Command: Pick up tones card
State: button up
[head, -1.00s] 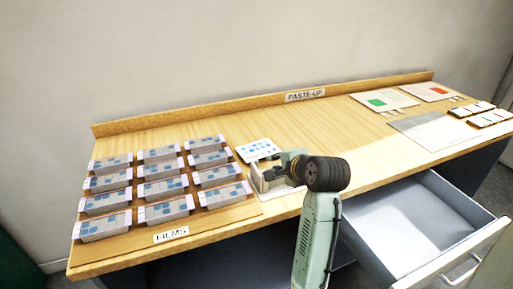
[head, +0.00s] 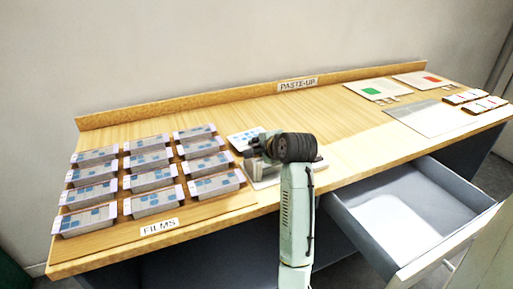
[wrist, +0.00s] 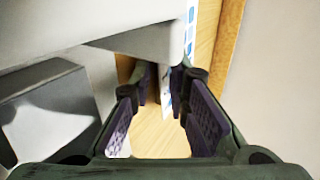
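A white card with blue spots (head: 243,138) stands or leans at the middle of the table, just behind my gripper; I cannot read a name on it. My gripper (head: 256,155) is low over the table, close to the card's near side. In the wrist view my gripper (wrist: 163,80) is open, with a gap between its dark pads. A thin strip of the white and blue card (wrist: 190,32) shows beyond the fingertips, and part of it appears between them. I cannot tell whether they touch it. My arm hides the card's lower part in the head view.
A pale stand (head: 268,180) is under my gripper. Several film trays (head: 153,178) fill the table's left. A grey sheet (head: 430,118), a green-marked card (head: 372,91) and a red-marked card (head: 431,79) lie right. An open drawer (head: 410,215) juts out in front.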

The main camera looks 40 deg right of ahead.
jog(key=shift+w+f, duration=0.15)
jog(key=shift+w, duration=0.05)
grip_shut()
dwell(0.8)
notch_tip(320, 180, up, 3)
jog(key=p, duration=0.3)
jog(key=shift+f, duration=0.3)
jog(key=s+f+p+v, duration=0.1)
jog(key=p+v, duration=0.5)
jog(key=v, duration=0.8)
jog(key=shift+s+a+f, duration=0.25)
jog(key=shift+s+f, duration=0.3)
jog(key=shift+f, duration=0.05)
